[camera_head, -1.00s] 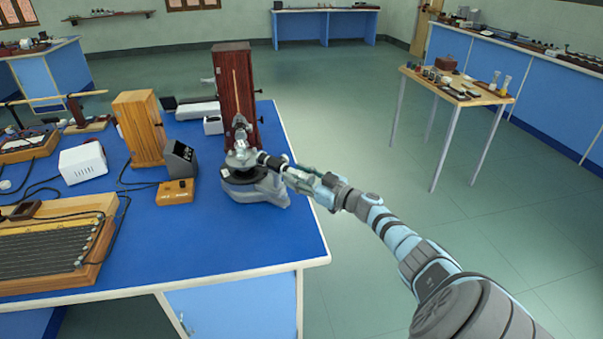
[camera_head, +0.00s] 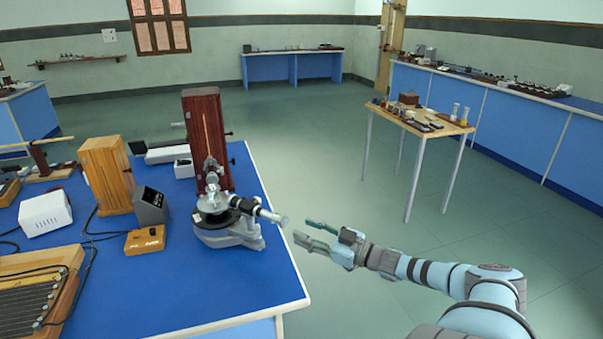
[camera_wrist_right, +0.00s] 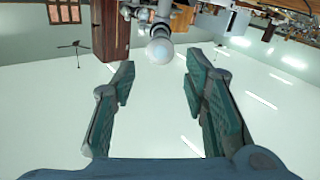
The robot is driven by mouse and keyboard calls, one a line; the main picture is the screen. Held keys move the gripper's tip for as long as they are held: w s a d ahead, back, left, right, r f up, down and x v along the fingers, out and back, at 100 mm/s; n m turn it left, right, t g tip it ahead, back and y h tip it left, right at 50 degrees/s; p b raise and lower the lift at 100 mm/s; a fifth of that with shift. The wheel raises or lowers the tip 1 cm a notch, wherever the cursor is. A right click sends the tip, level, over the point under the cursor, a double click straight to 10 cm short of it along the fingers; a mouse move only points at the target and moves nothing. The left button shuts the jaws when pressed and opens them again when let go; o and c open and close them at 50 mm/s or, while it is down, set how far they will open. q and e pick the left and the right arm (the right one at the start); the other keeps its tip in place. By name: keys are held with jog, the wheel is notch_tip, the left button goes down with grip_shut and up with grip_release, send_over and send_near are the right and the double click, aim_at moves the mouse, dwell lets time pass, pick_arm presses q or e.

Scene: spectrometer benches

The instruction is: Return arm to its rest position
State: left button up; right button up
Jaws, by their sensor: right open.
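My right gripper (camera_head: 316,236) is open and empty, off the right edge of the blue bench, with its fingers pointing left toward the spectrometer. In the right wrist view, its two green-padded fingers (camera_wrist_right: 160,92) stand wide apart with nothing between them. The spectrometer (camera_head: 228,222) stands on the bench, with a grey base, a round table and a telescope tube (camera_head: 258,210) pointing right toward my gripper. A gap shows between the tube's end and the fingertips. The tube's end also shows in the right wrist view (camera_wrist_right: 160,50), beyond the fingers. My left gripper is not in view.
The blue bench (camera_head: 230,290) also holds a tall dark wooden box (camera_head: 204,125), a lighter wooden box (camera_head: 106,170) and an orange unit (camera_head: 145,239). A small wooden table (camera_head: 425,125) stands behind my right arm. Open floor lies between.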

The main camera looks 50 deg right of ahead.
jog(key=s+d+f+g+h, duration=0.2)
jog(key=s+d+f, duration=0.15)
jog(key=f, duration=0.35)
jog(key=s+d+f+g+h, duration=0.2)
jog(key=s+d+f+g, duration=0.15)
jog(key=f, duration=0.35)
jog(key=s+d+f+g+h, duration=0.2)
jog(key=s+f, duration=0.2)
jog(key=f, duration=0.3)
jog(key=s+a+f+m+g+h, duration=0.1)
jog(key=s+a+f+g, duration=0.15)
jog(key=s+f, duration=0.45)
jog(key=s+a+f+g, duration=0.2)
jog(key=s+a+f, duration=0.1)
jog(key=s+f, duration=0.35)
jog(key=s+a+f+m+g+y, duration=0.1)
jog(key=s+a+f+g, duration=0.3)
jog(key=s+a+f, duration=0.7)
jog(key=s+a+f+y, duration=0.1)
jog(key=a, duration=0.8)
jog(key=s+a+f+y, duration=0.1)
jog(key=a+f+y, duration=0.1)
jog(key=a, duration=0.7)
jog(key=shift+a+m+g, duration=0.3)
jog(key=shift+m, duration=0.1)
jog(key=shift+f, duration=0.1)
